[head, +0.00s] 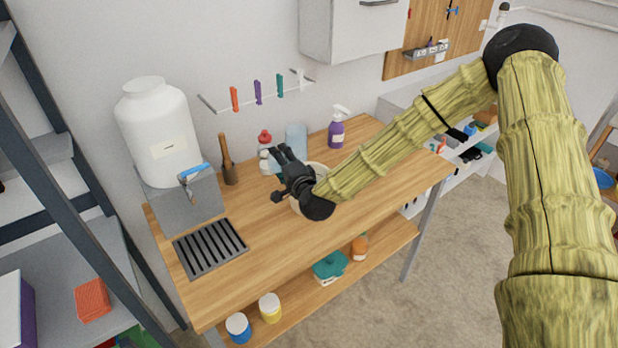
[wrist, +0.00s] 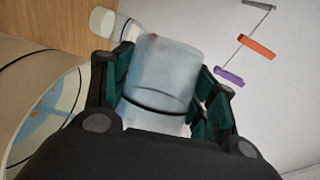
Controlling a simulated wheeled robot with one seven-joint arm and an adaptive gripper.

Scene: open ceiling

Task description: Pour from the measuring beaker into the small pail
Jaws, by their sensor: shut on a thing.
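The measuring beaker (wrist: 165,75) is a translucent pale-blue cylinder with a dark line round it. My gripper (wrist: 160,95) is shut on it, with the teal finger pads at its two sides. In the head view the pale-blue beaker (head: 296,137) shows just behind my gripper (head: 285,160) and looks near upright. The small pail (head: 318,170) is cream and stands on the wooden bench, partly hidden by my gripper and wrist. In the wrist view the pail (wrist: 12,85) is at the left, beside the beaker, with blue and orange patches visible inside its opening.
A red-capped bottle (head: 265,142) stands left of the beaker, and a purple spray bottle (head: 336,133) to the right. A wooden mallet (head: 228,160), a white tank (head: 160,130) and a slotted grate (head: 210,248) are further left. The bench front (head: 350,215) is clear.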

